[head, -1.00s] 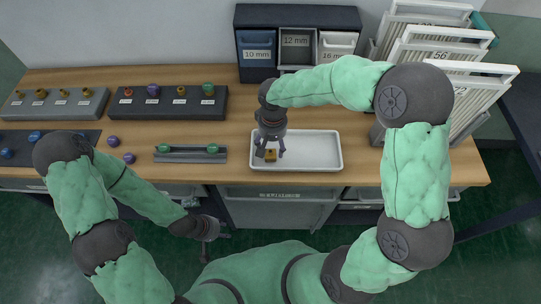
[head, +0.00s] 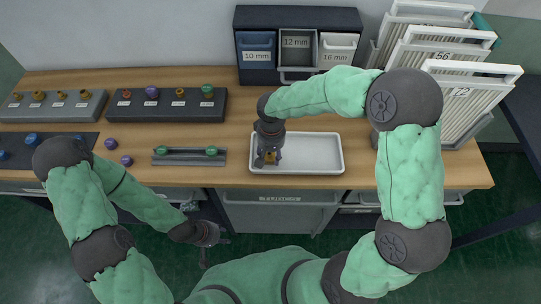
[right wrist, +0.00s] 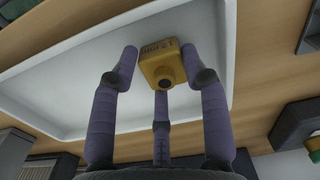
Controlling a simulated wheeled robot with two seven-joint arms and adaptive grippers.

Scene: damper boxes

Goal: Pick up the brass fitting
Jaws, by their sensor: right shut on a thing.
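The brass fitting (head: 270,158) is a small yellow-gold block at the left part of the white tray. In the right wrist view the fitting (right wrist: 162,64) sits between the fingertips, with a dark round hole facing the camera. My right gripper (head: 267,160) points down over the tray and is shut on the fitting. The right wrist view shows its purple-grey fingers (right wrist: 160,70) around the block. I cannot tell whether the fitting still touches the tray. My left gripper (head: 214,248) is open and empty, low in front of the bench.
The white tray (head: 325,168) is otherwise empty. A drawer unit (head: 262,72) stands behind, with its 12 mm drawer (head: 298,50) pulled out. Slatted white panels (head: 470,95) stand at right. A dark rack (head: 137,112) and a small rail (head: 190,160) with green knobs lie left of the tray.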

